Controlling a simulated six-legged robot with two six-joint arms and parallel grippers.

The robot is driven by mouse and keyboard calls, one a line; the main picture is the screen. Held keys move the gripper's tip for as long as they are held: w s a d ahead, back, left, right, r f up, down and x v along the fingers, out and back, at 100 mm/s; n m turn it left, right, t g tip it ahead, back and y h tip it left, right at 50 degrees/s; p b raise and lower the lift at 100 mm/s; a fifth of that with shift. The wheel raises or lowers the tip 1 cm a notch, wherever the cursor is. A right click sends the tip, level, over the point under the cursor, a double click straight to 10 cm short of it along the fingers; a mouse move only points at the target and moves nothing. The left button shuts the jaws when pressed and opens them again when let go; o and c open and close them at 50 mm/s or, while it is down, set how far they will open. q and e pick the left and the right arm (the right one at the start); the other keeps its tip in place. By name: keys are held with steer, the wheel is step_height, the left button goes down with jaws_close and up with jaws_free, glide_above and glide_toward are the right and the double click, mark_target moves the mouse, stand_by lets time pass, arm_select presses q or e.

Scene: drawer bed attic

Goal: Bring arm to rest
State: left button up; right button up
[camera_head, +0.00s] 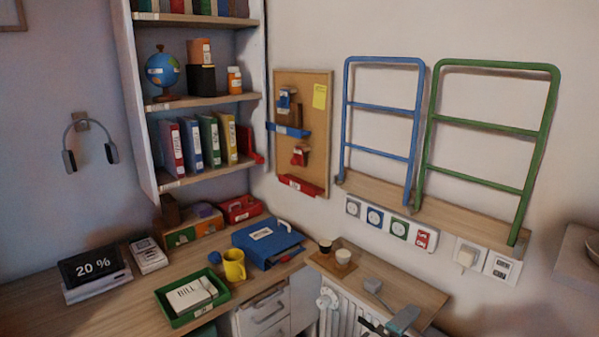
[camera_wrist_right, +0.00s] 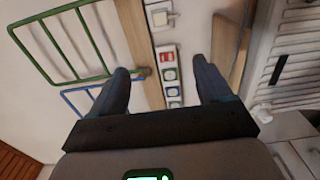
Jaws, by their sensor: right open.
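My right gripper (camera_wrist_right: 166,85) is open in the right wrist view, with its two dark fingers spread apart and nothing between them. Past the fingers are the wall and a socket strip (camera_wrist_right: 170,75). In the head view, a grey-teal piece (camera_head: 404,320) at the bottom edge, near the wooden shelf above the radiator, looks like part of my right gripper. The rest of that arm is out of the picture. My left gripper is not in view.
The shelf (camera_head: 420,292) above the radiator (camera_head: 340,318) holds two cups and a grey plug. The desk (camera_head: 130,312) holds a green tray (camera_head: 172,318), yellow mug (camera_head: 234,265) and blue binder (camera_head: 268,243). Blue (camera_head: 384,61) and green (camera_head: 480,122) racks stand against the wall.

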steer(key=s+d+f+g+y, duration=0.1)
steer(key=s+f+g+y, duration=0.2)
steer(key=s+f+g, duration=0.65)
steer(key=s+d+f+g+y, duration=0.1)
steer(key=s+f+g+y, duration=0.15)
steer(key=s+f, duration=0.75)
steer(key=s+a+f+m+y, duration=0.3)
steer(key=a+f+m+y, duration=0.2)
steer(key=f+y, duration=0.1)
steer(key=s+a+f+m+y, duration=0.3)
steer(key=a+f+m+y, duration=0.2)
steer(key=f+y, duration=0.1)
steer(key=shift+f, duration=0.9)
